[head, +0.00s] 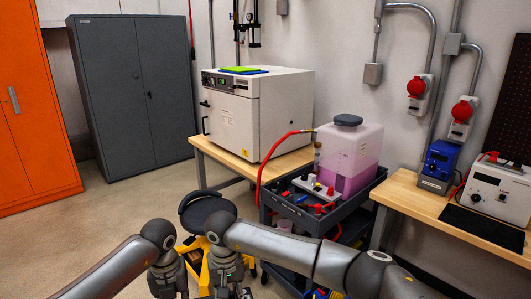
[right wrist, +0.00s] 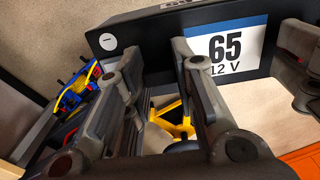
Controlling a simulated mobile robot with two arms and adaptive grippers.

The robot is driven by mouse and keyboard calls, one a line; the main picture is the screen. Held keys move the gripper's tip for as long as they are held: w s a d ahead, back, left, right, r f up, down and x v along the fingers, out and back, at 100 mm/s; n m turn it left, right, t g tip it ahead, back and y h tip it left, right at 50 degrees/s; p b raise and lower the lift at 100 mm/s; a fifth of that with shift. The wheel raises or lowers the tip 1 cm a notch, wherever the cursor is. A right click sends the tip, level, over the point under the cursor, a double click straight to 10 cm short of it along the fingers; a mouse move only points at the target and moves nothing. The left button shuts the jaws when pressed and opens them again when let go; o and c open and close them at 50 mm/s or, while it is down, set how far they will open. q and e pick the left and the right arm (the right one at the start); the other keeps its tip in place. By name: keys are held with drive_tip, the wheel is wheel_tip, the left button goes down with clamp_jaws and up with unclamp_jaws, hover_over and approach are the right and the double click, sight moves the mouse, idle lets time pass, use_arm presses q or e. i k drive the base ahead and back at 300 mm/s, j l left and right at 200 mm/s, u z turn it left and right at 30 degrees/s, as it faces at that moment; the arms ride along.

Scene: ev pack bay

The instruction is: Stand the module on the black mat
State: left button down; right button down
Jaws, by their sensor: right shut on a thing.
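The black mat (head: 483,228) lies bare on the wooden bench at the right of the head view. The module (right wrist: 150,32) is a dark box with a white and blue label reading "65 12 V", across the top of the right wrist view. My right gripper (head: 228,288) points down at the bottom of the head view; its fingers (right wrist: 155,95) cross in front of the module in the wrist view. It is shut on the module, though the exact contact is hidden. My left gripper (head: 168,288) hangs beside it, its fingertips cut off by the frame.
A blue power unit (head: 438,162) and a white instrument (head: 497,191) stand behind the mat. Left of the bench is a dark cart (head: 283,207) carrying a pink tank (head: 349,160) with a red hose. A white oven (head: 250,115) stands on another bench. The floor at left is clear.

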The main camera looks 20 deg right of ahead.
sight(481, 225)
drive_tip(key=i+z, duration=0.25)
drive_tip(key=z, duration=0.15)
drive_tip(key=i+z, duration=0.25)
drive_tip(key=z, duration=0.15)
drive_tip(key=i+z, duration=0.2)
drive_tip(key=z, duration=0.2)
drive_tip(key=i+z, duration=0.25)
drive_tip(key=z, duration=0.2)
drive_tip(key=i+l+z, duration=0.1)
drive_tip(key=i+z, duration=0.85)
drive_tip(key=i, duration=0.45)
drive_tip(key=i+u, duration=0.1)
drive_tip(key=i, duration=0.5)
drive_tip(key=u, duration=0.35)
